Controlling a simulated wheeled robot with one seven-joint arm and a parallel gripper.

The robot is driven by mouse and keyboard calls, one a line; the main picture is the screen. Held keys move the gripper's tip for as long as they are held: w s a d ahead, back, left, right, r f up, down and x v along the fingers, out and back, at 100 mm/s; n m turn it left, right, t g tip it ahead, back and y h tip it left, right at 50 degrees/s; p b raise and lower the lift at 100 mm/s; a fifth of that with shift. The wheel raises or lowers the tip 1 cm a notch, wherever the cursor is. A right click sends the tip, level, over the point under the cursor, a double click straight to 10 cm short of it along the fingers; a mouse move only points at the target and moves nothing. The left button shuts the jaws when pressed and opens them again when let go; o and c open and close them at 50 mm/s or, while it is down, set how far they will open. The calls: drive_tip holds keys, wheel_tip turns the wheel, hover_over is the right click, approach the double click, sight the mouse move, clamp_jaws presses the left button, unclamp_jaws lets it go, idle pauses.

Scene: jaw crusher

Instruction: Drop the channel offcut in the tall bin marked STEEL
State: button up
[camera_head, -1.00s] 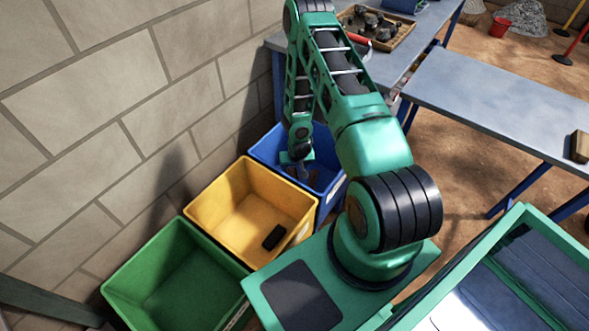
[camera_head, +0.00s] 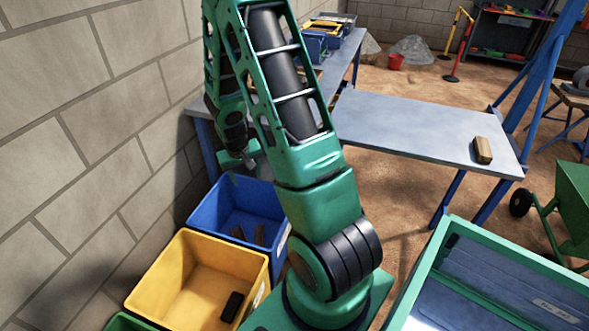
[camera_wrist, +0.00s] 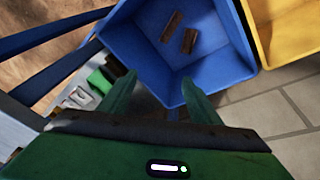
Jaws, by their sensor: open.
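My gripper (camera_head: 245,158) is raised above the far rim of the blue bin (camera_head: 205,213). In the wrist view its two green fingers (camera_wrist: 160,92) stand apart with nothing between them. The blue bin also shows below the fingers in the wrist view (camera_wrist: 150,75). Two brown, rusty-looking pieces, one (camera_wrist: 172,27) beside another (camera_wrist: 190,41), lie apart on its floor; they show dimly in the head view (camera_head: 238,233). One may be the channel offcut, but I cannot tell its profile. The white label on the blue bin (camera_head: 284,238) is too small to read.
A yellow bin (camera_head: 172,262) holding a dark block (camera_head: 232,306) stands beside the blue one, with a green bin (camera_head: 122,322) nearer. A block wall (camera_head: 100,130) runs along the left. A grey table (camera_head: 410,125) carries a brown block (camera_head: 482,150); sandy floor lies beyond.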

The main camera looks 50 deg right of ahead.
drive_tip(key=s+a+r+g, duration=0.1)
drive_tip(key=s+a+r, duration=0.1)
drive_tip(key=s+r, duration=1.2)
drive_tip(key=s+a+r+y, duration=0.1)
drive_tip(key=s+a+r, duration=0.2)
drive_tip(key=s+r, duration=0.2)
drive_tip(key=s+a+r+m+g+y, duration=0.1)
drive_tip(key=s+r, duration=0.4)
drive_tip(key=s, duration=0.5)
drive_tip(key=shift+a+r+y, duration=0.2)
drive_tip(key=shift+a+y, duration=0.3)
drive_tip(key=shift+a, duration=0.65)
drive_tip(key=shift+w, duration=0.1)
